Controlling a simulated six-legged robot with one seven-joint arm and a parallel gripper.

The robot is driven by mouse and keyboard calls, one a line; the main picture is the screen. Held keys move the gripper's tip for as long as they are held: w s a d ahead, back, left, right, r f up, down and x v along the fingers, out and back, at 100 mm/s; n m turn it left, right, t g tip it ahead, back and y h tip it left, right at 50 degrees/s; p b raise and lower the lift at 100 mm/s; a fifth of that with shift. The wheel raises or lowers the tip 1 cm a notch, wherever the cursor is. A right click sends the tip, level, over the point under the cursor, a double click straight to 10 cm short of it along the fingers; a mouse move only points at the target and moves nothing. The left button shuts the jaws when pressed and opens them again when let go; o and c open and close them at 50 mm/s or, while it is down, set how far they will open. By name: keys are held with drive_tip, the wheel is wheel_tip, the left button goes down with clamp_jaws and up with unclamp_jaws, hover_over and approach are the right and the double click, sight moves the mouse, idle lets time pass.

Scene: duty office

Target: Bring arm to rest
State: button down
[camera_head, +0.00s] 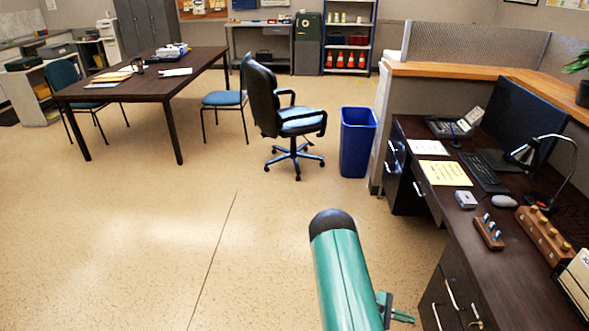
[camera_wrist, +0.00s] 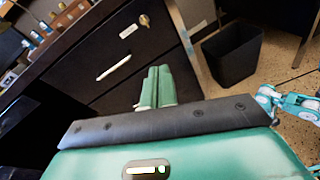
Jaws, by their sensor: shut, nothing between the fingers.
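My gripper (camera_wrist: 156,88) shows in the wrist view as two green fingers side by side, shut and empty. It points toward the dark drawer fronts (camera_wrist: 110,55) of a desk, apart from any loose object. In the head view a green link of my arm with a black rounded end rises at the bottom, left of the desk (camera_head: 520,270). The gripper itself cannot be made out clearly in the head view.
The desk at right bears a monitor (camera_head: 520,108), a lamp (camera_head: 572,165) and wooden holders (camera_head: 545,237). A blue bin (camera_head: 357,142) and an office chair (camera_head: 291,115) stand ahead. A dark bin (camera_wrist: 232,55) shows in the wrist view. Floor at left is clear.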

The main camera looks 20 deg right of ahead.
drive_tip(key=w+a+r+m+t+y, duration=0.35)
drive_tip(key=a+r, duration=0.45)
drive_tip(key=r, duration=0.5)
drive_tip(key=w+a+r+m+t+y, duration=0.25)
drive_tip(key=w+a+r, duration=0.4)
drive_tip(key=r, duration=0.65)
drive_tip(key=s+a+r+t+y, duration=0.3)
drive_tip(key=s+a+r, duration=0.3)
drive_tip(key=a+r, duration=0.4)
drive_tip(key=s+a+r+m+t+y, duration=0.1)
drive_tip(key=s+a+r+t+y, duration=0.2)
drive_tip(key=a+r, duration=0.6)
drive_tip(key=s+a+t, duration=0.2)
drive_tip(key=a+t, duration=0.1)
drive_tip(key=a, duration=0.1)
drive_tip(key=shift+s+a+r+y, duration=0.25)
drive_tip(key=shift+s+r+y, duration=0.05)
drive_tip(key=shift+s+r, duration=0.1)
drive_tip(key=shift+d, duration=0.2)
